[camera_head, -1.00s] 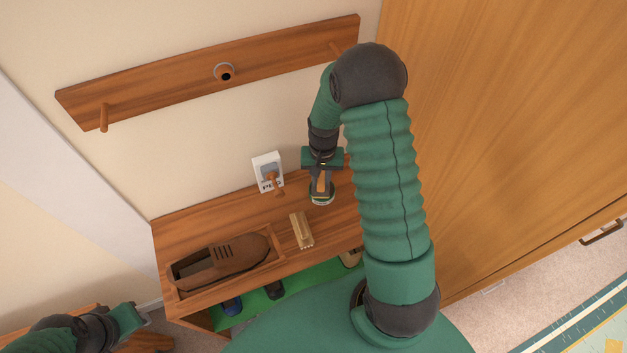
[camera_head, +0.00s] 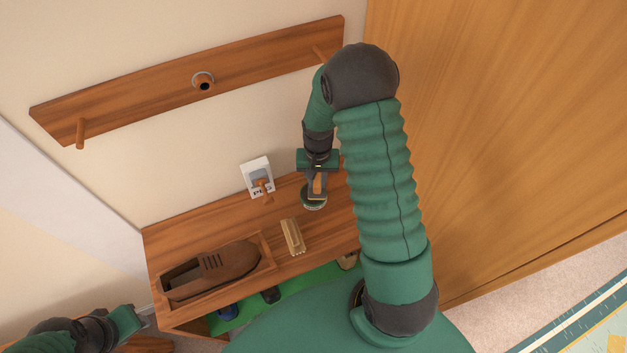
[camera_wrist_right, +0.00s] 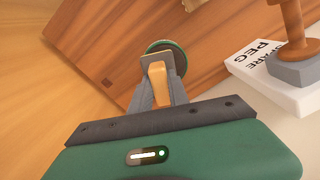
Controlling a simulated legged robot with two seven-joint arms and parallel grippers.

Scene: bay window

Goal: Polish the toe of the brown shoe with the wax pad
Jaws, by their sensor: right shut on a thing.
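The brown shoe (camera_head: 227,264) lies on its side of the bench in a shallow wooden tray (camera_head: 182,299), its toe pointing right. My right gripper (camera_head: 317,184) is shut on the tan handle of the wax pad, a round pad with a green rim (camera_head: 314,203). The pad is at the right part of the bench, well to the right of the shoe; I cannot tell whether it touches the bench top. In the right wrist view the pad (camera_wrist_right: 168,50) sits beyond the fingers (camera_wrist_right: 158,88). My left gripper (camera_head: 143,318) is at the lower left, away from the shoe; its jaws are unclear.
A wooden brush (camera_head: 292,237) lies between the tray and the pad. A white box (camera_head: 257,177) marked PEG, with a wooden peg, is by the wall. A peg rail (camera_head: 190,83) hangs above the bench (camera_head: 200,214). A large wooden door panel (camera_head: 490,120) stands at right.

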